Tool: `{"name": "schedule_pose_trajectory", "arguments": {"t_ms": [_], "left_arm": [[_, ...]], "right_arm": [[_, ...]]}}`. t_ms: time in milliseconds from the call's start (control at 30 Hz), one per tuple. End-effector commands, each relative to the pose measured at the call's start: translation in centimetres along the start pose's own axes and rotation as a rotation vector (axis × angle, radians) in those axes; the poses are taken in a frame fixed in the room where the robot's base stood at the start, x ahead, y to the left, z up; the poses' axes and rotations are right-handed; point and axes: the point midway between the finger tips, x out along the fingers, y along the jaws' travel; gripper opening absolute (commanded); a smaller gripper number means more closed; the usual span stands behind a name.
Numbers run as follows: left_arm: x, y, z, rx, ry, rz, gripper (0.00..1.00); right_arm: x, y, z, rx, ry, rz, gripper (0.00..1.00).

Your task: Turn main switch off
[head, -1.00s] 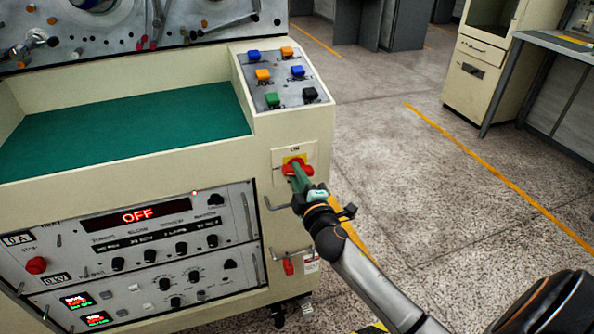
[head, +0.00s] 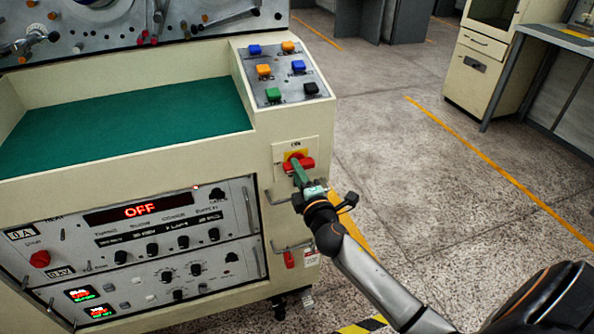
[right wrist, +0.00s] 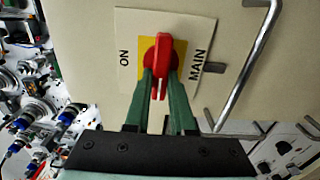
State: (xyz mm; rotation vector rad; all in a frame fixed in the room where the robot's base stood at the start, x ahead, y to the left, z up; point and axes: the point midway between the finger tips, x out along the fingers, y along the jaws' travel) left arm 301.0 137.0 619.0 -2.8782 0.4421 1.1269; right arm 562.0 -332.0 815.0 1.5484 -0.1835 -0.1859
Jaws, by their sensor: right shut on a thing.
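The main switch (head: 305,162) is a red rotary knob on a yellow square on the front of the cream machine. In the right wrist view the red knob (right wrist: 163,66) sits on a plate marked ON and MAIN. My right gripper (head: 297,162) is at the knob, and its two green fingers (right wrist: 163,80) are shut on the knob's handle, one on each side. The red display (head: 140,210) on the lower panel reads OFF. My left gripper is in neither current view.
Metal handles (head: 278,195) stick out of the machine front near the switch. Coloured buttons (head: 285,72) are on the sloped panel above. A green work surface (head: 130,130) lies to the left. Open floor (head: 430,190) is to the right, with a cabinet (head: 490,70) behind.

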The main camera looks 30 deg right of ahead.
Motion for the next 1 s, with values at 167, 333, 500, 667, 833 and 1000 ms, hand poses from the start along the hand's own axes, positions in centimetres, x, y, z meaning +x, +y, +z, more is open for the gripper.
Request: {"name": "schedule_pose_trajectory", "arguments": {"t_ms": [167,333,500,667,833,1000], "left_arm": [[0.0,0.0,0.0,0.0,0.0,0.0,0.5],[0.0,0.0,0.0,0.0,0.0,0.0,0.5],[0.0,0.0,0.0,0.0,0.0,0.0,0.5],[0.0,0.0,0.0,0.0,0.0,0.0,0.5],[0.0,0.0,-0.1,0.0,0.0,0.0,0.5],[0.0,0.0,-0.1,0.0,0.0,0.0,0.5]], "right_arm": [[0.0,0.0,0.0,-0.005,0.001,0.0,0.3],[0.0,0.0,0.0,-0.003,0.0,0.0,0.49],[0.0,0.0,0.0,-0.001,0.0,0.0,0.53],[-0.2,0.0,0.0,-0.001,0.0,-0.001,0.53],[-1.9,-0.1,0.0,0.0,0.001,-0.002,0.53],[-5.2,-0.2,0.0,0.0,0.0,-0.004,0.53]]}}
